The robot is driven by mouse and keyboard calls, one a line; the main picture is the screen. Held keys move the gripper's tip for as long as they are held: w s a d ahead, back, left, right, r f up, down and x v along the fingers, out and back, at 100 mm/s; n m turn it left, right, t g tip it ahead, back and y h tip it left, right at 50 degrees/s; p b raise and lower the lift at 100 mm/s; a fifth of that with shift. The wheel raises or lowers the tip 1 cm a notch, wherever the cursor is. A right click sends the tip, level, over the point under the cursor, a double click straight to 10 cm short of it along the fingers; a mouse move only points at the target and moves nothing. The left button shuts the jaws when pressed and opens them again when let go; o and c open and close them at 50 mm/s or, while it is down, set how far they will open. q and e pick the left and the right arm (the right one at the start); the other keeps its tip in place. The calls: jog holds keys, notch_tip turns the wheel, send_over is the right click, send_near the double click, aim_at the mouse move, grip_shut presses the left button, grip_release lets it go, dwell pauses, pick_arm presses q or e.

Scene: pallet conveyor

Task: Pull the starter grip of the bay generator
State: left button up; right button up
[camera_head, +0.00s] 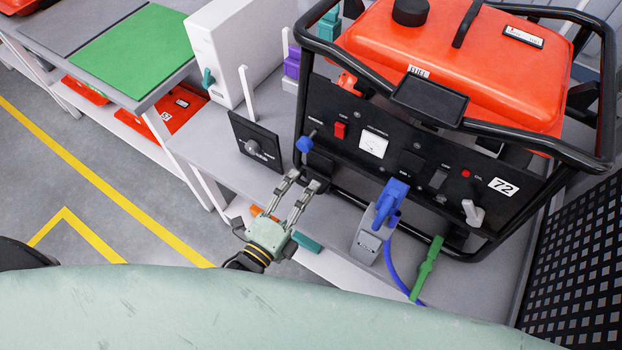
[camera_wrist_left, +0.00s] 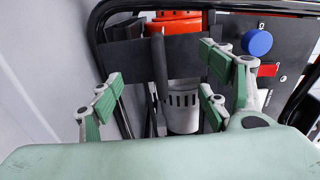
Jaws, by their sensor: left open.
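The bay generator (camera_head: 455,60) has an orange-red tank, a black tube frame and a black front panel marked 72. A round blue knob (camera_head: 305,144) is at the panel's left end; it also shows in the left wrist view (camera_wrist_left: 257,42). A pale T-shaped handle (camera_head: 472,212) is at the panel's lower right. Neither is labelled clearly enough to tell which is the starter grip. My left gripper (camera_head: 304,181) is open and empty, in front of the panel's left end, below the blue knob. In the wrist view its fingers (camera_wrist_left: 163,75) are spread. My right gripper is not in view.
A blue-handled grey device (camera_head: 368,244) with a blue cable and a green tool (camera_head: 427,268) lie before the generator. A black dial plate (camera_head: 255,144) and a white box (camera_head: 228,45) stand left. A black perforated panel (camera_head: 575,270) is at right. Open floor lies left.

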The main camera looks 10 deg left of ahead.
pick_arm(q)
jog(key=p+v, duration=0.1)
jog(key=v, duration=0.7)
jog(key=shift+s, duration=0.3)
jog(key=shift+a+r, duration=0.1)
jog(key=shift+a, duration=0.05)
jog(key=s+a+f+n+g+y, duration=0.1)
jog(key=s+f+n+g, duration=0.15)
jog(key=f, duration=0.55)
jog(key=s+a+f+n+g+y, duration=0.2)
jog(key=f+n, duration=0.2)
jog(key=f, duration=0.4)
jog(key=s+a+f+n+g+y, duration=0.1)
jog(key=s+f+n+g, duration=0.15)
jog(key=f, duration=0.65)
jog(key=s+a+f+n+g+y, duration=0.1)
jog(key=s+a+f+n+g, duration=0.2)
jog(key=s+f, duration=0.4)
jog(key=s+a+f+n+g+y, duration=0.1)
jog(key=s+a+f+n+g, duration=0.2)
jog(key=s, duration=0.9)
notch_tip(320, 180, down, 5)
jog(key=n+g, duration=0.3)
jog(key=n, duration=0.1)
jog(key=shift+s+n, duration=0.25)
jog(key=shift+n, duration=0.05)
jog(key=shift+w+f, duration=0.1)
